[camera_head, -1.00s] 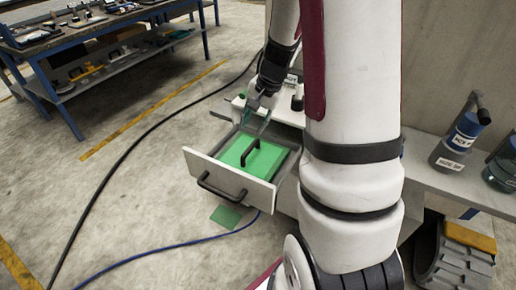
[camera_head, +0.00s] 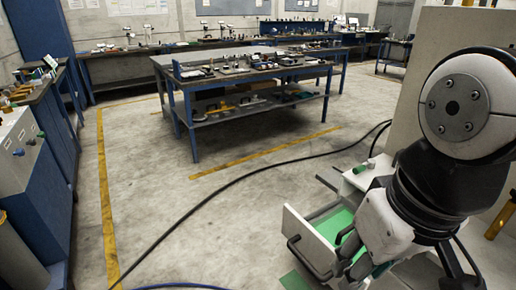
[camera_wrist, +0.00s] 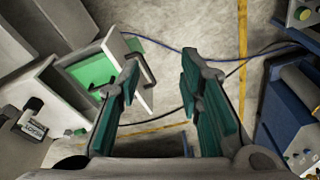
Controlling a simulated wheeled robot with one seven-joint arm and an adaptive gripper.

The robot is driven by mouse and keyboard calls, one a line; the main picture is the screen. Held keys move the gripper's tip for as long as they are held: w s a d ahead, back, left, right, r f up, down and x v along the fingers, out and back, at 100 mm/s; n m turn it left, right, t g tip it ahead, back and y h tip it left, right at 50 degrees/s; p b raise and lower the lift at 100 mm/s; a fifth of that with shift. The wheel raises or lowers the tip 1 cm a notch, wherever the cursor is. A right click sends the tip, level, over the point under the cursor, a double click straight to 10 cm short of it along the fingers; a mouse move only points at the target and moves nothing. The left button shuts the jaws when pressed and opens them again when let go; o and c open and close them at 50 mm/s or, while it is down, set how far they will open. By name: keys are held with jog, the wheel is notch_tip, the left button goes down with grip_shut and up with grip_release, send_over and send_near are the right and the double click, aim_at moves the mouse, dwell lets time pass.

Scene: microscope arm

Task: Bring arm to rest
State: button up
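My arm is folded at the right of the head view, with its wrist low in front of the bench. My gripper (camera_wrist: 161,68) is open and empty in the wrist view, with its two teal-padded fingers well apart. In the head view its fingers are partly hidden by my wrist. An open drawer (camera_head: 309,240) with a green inside and a dark handle is at the lower right of the head view. The drawer (camera_wrist: 125,45) also shows left of the fingers in the wrist view. I cannot tell whether gripper and drawer touch.
A blue-legged worktable (camera_head: 192,110) with tools stands at the back middle. A blue cabinet (camera_head: 45,175) is at the left. A black cable (camera_head: 225,193) runs across the floor. The floor between cabinet and drawer is otherwise largely clear.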

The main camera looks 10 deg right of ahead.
jog(key=shift+s, duration=0.45)
notch_tip(320, 180, up, 11)
jog(key=t+p, duration=0.2)
jog(key=p, duration=0.7)
jog(key=shift+d+f, duration=0.2)
